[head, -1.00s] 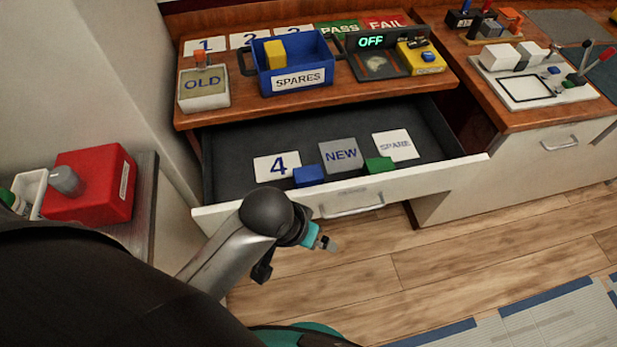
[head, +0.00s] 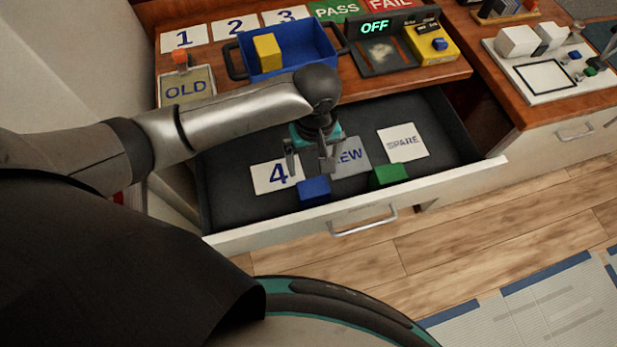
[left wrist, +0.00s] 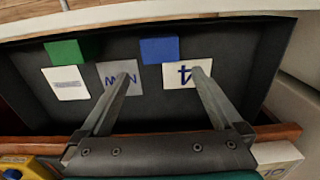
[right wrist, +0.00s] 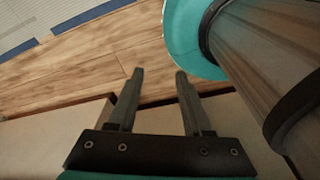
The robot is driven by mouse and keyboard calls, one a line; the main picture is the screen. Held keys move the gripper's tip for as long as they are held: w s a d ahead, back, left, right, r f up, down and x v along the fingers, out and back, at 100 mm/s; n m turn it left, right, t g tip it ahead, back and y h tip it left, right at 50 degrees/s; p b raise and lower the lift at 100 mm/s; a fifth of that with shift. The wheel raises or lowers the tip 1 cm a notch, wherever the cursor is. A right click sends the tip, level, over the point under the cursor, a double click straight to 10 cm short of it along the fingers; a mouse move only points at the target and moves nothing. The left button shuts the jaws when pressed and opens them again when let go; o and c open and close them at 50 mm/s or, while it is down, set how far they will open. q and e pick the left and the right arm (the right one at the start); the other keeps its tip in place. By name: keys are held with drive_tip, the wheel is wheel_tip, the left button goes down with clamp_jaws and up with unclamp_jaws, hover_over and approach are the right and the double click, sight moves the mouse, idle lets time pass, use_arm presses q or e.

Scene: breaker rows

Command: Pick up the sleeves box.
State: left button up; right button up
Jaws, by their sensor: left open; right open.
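No box in view carries a readable "sleeves" label, so I cannot tell which one it is. In the open drawer (head: 235,200) a small blue box (head: 314,190) and a small green box (head: 389,175) stand near the front wall. The left wrist view also shows the blue box (left wrist: 160,50) and the green box (left wrist: 70,51). My left gripper (head: 310,160) is open and empty, pointing down over the drawer, just behind the blue box. My right gripper (right wrist: 159,74) is open and empty, above the floor.
Cards 4 (head: 270,177), NEW (head: 351,157) and SPARE (head: 403,143) lie in the drawer. On the desk above are a blue bin (head: 325,45) with a yellow block, the OLD box (head: 186,88) and an OFF device (head: 380,52). The drawer's front wall (head: 450,186) is an edge.

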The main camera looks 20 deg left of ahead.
use_arm(q)
drive_tip(key=b, duration=0.2)
hover_over(313, 187)
wheel_tip(313, 187, down, 5)
drive_tip(key=shift+s+f, duration=0.15)
drive_tip(key=shift+f, duration=0.05)
wheel_tip(313, 187, down, 4)
drive_tip(key=shift+d+r, duration=0.1)
drive_tip(key=shift+f+b, duration=0.35)
drive_tip(key=shift+f, duration=0.05)
wheel_tip(313, 187, down, 5)
drive_tip(key=shift+r+b, duration=0.2)
drive_tip(key=shift+b, duration=0.65)
drive_tip(key=shift+f, duration=0.15)
use_arm(e)
drive_tip(key=s+f, duration=0.1)
drive_tip(key=f, duration=0.2)
drive_tip(key=s+d+f, duration=0.1)
drive_tip(key=shift+s+d+f, duration=0.1)
drive_tip(key=shift+s+f, duration=0.2)
drive_tip(key=shift+f, duration=0.05)
use_arm(q)
drive_tip(key=shift+c, duration=0.4)
drive_tip(key=c, duration=1.2)
drive_tip(key=shift+c, duration=0.3)
use_arm(e)
drive_tip(key=shift+s+d+g, duration=0.1)
drive_tip(key=shift+d+g, duration=0.15)
drive_tip(key=shift+g, duration=0.05)
